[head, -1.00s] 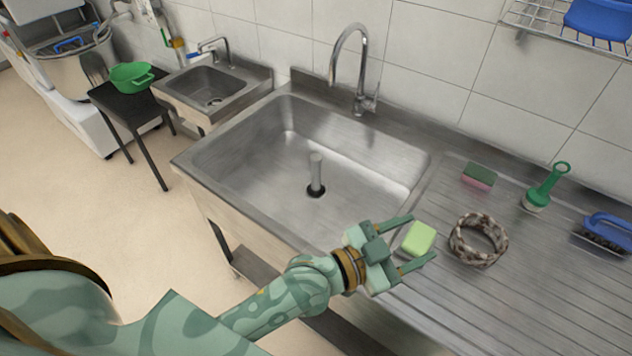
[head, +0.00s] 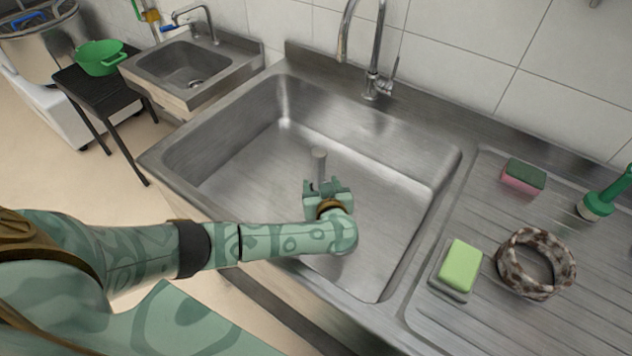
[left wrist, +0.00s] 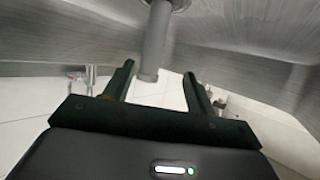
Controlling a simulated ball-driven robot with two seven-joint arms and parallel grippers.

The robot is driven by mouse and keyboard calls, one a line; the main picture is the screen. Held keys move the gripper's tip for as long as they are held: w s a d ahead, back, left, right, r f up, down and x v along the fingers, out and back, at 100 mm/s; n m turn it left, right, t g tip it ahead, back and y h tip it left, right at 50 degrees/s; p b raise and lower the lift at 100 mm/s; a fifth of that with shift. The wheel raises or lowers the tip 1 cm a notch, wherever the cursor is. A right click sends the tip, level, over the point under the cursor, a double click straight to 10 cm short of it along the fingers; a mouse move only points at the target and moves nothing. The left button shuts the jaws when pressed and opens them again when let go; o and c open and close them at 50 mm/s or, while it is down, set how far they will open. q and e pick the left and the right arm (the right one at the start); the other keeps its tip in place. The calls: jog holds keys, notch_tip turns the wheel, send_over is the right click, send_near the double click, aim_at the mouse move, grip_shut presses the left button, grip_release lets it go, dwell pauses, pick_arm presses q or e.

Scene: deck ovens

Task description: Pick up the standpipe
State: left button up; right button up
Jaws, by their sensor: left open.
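The standpipe (head: 319,163) is a grey upright tube in the basin of the large steel sink (head: 222,190). In the head view its lower part is hidden behind my left gripper (head: 325,186). My left gripper is over the basin, close to the pipe, with its jaws open. In the left wrist view the standpipe (left wrist: 155,42) comes from the drain at the top, and its free end lies between the two open fingers (left wrist: 160,85). I cannot tell whether a finger touches it. My right gripper is not in view.
A faucet (head: 372,50) stands behind the basin. On the ribbed drainboard to the right are a green soap bar (head: 461,265), a patterned ring (head: 503,268), a sponge (head: 524,174) and a green brush (head: 605,197). The basin's walls surround my gripper.

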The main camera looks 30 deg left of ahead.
aim_at(320, 169)
pick_arm(q)
jog(key=w, duration=0.1)
jog(key=w+a+f+b, duration=0.1)
jog(key=w, duration=0.1)
jog(key=w+f+b, duration=0.1)
jog(key=w, duration=0.1)
jog(key=shift+a+f, duration=0.2)
jog(key=shift+a, duration=0.15)
jog(key=shift+w+a+f+b, duration=0.1)
jog(key=shift+w+a+b, duration=0.65)
jog(key=shift+a, duration=0.15)
jog(key=b+x, duration=0.2)
jog(key=x, duration=0.2)
jog(key=shift+w+a, duration=0.1)
jog(key=shift+w, duration=0.1)
jog(key=shift+r, duration=0.35)
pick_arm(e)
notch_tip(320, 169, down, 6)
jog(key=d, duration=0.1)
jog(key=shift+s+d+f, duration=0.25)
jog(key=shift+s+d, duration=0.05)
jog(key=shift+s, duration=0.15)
pick_arm(q)
grip_shut()
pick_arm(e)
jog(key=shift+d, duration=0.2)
